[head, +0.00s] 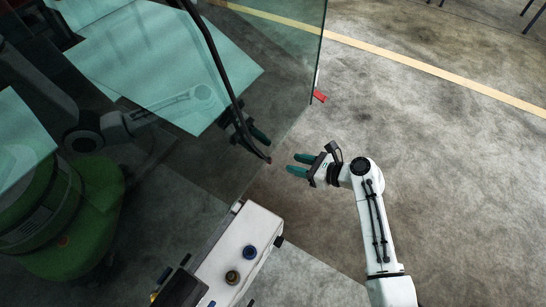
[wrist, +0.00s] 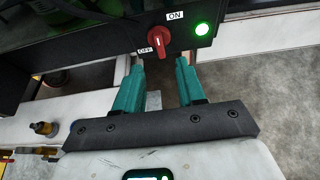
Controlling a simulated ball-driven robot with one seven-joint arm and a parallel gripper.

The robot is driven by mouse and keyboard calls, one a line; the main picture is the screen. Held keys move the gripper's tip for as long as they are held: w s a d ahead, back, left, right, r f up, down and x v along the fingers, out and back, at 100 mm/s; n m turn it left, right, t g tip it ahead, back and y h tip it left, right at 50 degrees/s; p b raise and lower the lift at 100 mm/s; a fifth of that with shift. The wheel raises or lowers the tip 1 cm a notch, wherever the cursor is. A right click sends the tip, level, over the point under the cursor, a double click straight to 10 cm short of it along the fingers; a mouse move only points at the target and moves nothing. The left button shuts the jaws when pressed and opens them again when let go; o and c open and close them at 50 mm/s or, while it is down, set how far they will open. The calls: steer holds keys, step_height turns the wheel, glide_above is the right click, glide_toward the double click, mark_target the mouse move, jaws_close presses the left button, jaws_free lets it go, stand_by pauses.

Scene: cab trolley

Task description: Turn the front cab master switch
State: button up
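A red rotary switch (wrist: 158,43) sits on a dark panel at the top of the wrist view. An ON label (wrist: 175,15) is above it to the right and an OFF label (wrist: 146,50) is at its lower left. Its handle looks roughly upright in the picture, with a pale mark on it. My gripper (wrist: 160,64) has two teal fingers, open and empty, with their tips just below the switch in the picture; contact is not visible. In the head view my gripper (head: 293,164) points left towards the glass. I cannot make out the switch there.
A lit green lamp (wrist: 202,29) is right of the switch. In the head view a large glass pane (head: 270,60) fills the left and reflects my body. A white console (head: 235,240) with blue and brown knobs stands below. Grey floor on the right is clear.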

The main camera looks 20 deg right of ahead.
steer(key=b+x, duration=0.3)
steer(key=x, duration=0.6)
jaws_close()
